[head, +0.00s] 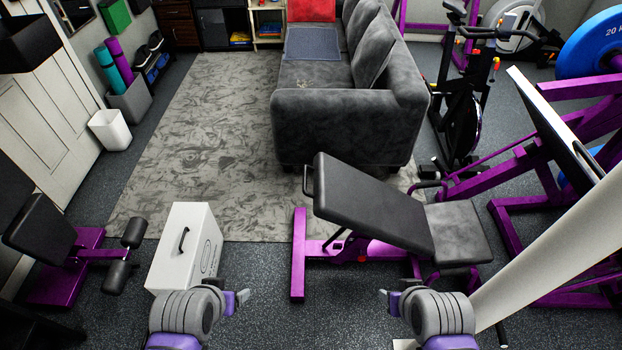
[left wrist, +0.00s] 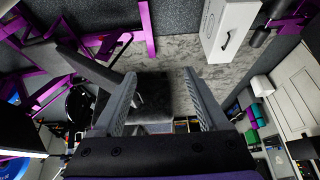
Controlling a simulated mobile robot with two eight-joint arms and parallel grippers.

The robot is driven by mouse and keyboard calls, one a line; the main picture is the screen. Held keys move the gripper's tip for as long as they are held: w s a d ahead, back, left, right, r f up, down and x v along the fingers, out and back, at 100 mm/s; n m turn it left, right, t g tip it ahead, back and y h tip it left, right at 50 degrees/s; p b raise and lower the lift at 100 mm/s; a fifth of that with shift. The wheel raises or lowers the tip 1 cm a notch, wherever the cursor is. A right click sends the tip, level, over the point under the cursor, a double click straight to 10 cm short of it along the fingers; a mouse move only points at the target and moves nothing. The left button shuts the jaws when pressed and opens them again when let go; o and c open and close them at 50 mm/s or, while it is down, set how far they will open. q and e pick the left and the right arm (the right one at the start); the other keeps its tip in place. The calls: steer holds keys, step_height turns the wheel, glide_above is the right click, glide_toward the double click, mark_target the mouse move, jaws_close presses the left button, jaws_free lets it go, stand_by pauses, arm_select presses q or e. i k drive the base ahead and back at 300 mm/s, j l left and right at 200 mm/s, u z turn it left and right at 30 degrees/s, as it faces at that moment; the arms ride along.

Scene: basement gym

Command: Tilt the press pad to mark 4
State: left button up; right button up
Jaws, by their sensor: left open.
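A long black pad (head: 370,200) sits tilted on a purple-framed bench, its raised end to the left and a metal handle loop at that end. It meets a flat dark seat pad (head: 458,234) on the right. A small red part shows on the frame below the long pad. No numbered marks can be read. My left gripper (head: 241,297) is left of the bench, apart from it; its two fingers also show spread and empty in the left wrist view (left wrist: 163,105). My right gripper (head: 384,295) is low in front of the bench; its finger gap cannot be made out.
A white box (head: 186,250) with a black handle stands left of the bench. A grey sofa (head: 340,122) stands behind on a patterned rug (head: 200,140). Purple rack frames (head: 507,232) and an exercise bike (head: 460,110) crowd the right. Another purple machine (head: 72,262) is at left.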

mark_target(344, 196)
steer(key=i+z, duration=0.2)
steer(key=z, duration=0.15)
steer(key=i+j+z, duration=0.15)
steer(key=z, duration=0.2)
steer(key=i+j+z, duration=0.15)
steer(key=z, duration=0.2)
